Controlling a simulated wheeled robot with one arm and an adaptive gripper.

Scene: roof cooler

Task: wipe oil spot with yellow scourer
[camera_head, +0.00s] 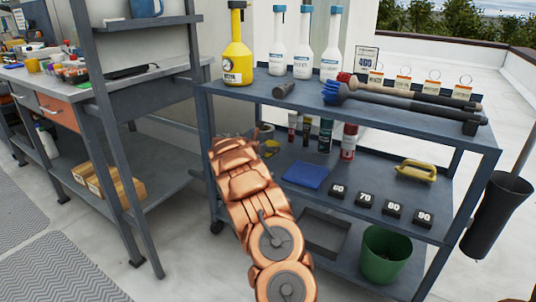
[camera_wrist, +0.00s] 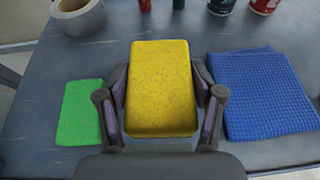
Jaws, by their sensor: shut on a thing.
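The yellow scourer (camera_wrist: 161,88) lies between the two fingers of my gripper (camera_wrist: 161,105) in the wrist view, with a finger against each long side. My gripper is shut on it, low over the grey middle shelf (camera_wrist: 120,45). I cannot tell whether the scourer still touches the shelf. In the head view a bit of yellow (camera_head: 272,146), likely the scourer, shows beside my copper arm, which hides most of my gripper. I cannot make out an oil spot in either view.
A green sponge (camera_wrist: 80,112) lies left of the scourer and a blue cloth (camera_wrist: 262,95) right. A tape roll (camera_wrist: 78,17) and several bottles stand behind. The upper shelf (camera_head: 300,98) overhangs.

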